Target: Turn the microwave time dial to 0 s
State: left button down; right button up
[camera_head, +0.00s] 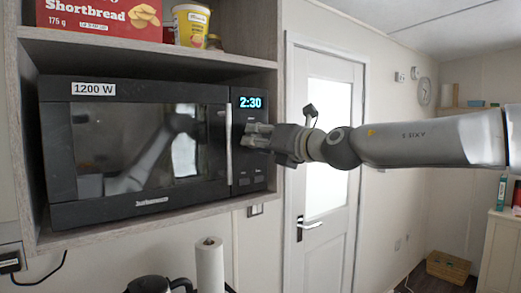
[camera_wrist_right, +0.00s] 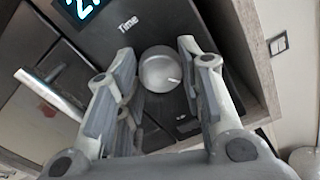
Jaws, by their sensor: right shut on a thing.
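The black microwave (camera_head: 65,150) sits in a shelf niche with its door shut, and its display (camera_head: 250,102) reads 2:30. In the right wrist view the round grey time dial (camera_wrist_right: 158,70) shows below the word "Time", with a light pointer mark towards its lower right. My right gripper (camera_head: 252,135) reaches the control panel from the right, and its fingers hide the dial in the head view. My left gripper is not in view.
The microwave's vertical door handle (camera_head: 229,145) is just left of my right fingers. A shortbread box (camera_head: 100,18) and a yellow tub (camera_head: 190,25) stand on the shelf above. A paper roll (camera_head: 209,265) and a dark kettle (camera_head: 150,285) stand below.

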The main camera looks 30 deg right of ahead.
jog(key=shift+a+f+n+b, duration=0.15)
jog(key=shift+n+b, duration=1.25)
jog(key=shift+n, duration=5.8)
jog(key=shift+f+n+b, duration=0.1)
jog(key=shift+n+b, duration=1.25)
jog(key=shift+n, duration=5.85)
jog(key=o, duration=1)
jog(key=shift+c, duration=0.2)
jog(key=shift+o, duration=0.4)
